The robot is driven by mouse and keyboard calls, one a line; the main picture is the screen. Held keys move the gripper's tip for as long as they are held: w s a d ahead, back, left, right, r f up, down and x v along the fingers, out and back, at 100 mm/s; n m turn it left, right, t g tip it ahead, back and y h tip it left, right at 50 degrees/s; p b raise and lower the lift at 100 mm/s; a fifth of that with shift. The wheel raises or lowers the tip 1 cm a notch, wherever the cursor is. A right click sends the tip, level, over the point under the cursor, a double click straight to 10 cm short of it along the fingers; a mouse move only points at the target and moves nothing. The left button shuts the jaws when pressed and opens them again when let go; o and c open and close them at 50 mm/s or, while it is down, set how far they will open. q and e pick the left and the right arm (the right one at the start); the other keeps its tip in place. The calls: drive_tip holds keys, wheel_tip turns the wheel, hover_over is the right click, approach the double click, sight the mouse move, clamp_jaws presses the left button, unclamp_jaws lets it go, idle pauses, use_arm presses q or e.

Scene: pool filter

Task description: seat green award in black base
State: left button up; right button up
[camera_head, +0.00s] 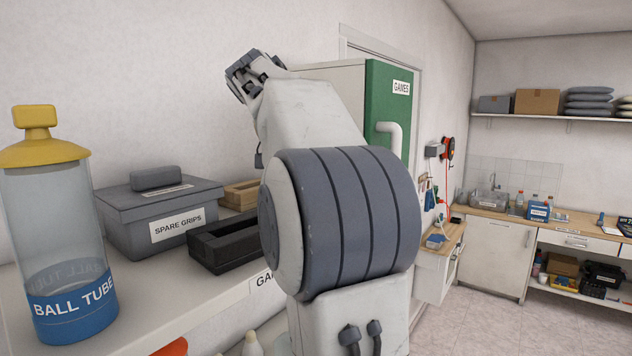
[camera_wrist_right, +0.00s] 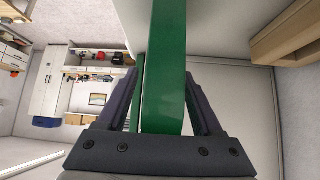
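The black base (camera_head: 222,248) lies on the white counter in the head view. It is a low black block with a long recess in its top, and my arm covers its right end. In the right wrist view, a long green piece, apparently the green award (camera_wrist_right: 164,75), stands between the two fingers of my right gripper (camera_wrist_right: 164,90). The fingers close in on its sides, and its far end is cut off by the picture's top. I cannot make out this green piece in the head view. My left gripper is not identifiable in view.
A grey box marked SPARE GRIPS (camera_head: 135,222) and a ball tube (camera_head: 55,240) stand left of the base. A wooden tray (camera_head: 240,194) lies behind it. My large arm fills the middle, before a green-fronted games cabinet (camera_head: 385,90). A sink bench (camera_head: 495,215) is far right.

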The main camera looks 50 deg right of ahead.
clamp_jaws()
idle(1.3)
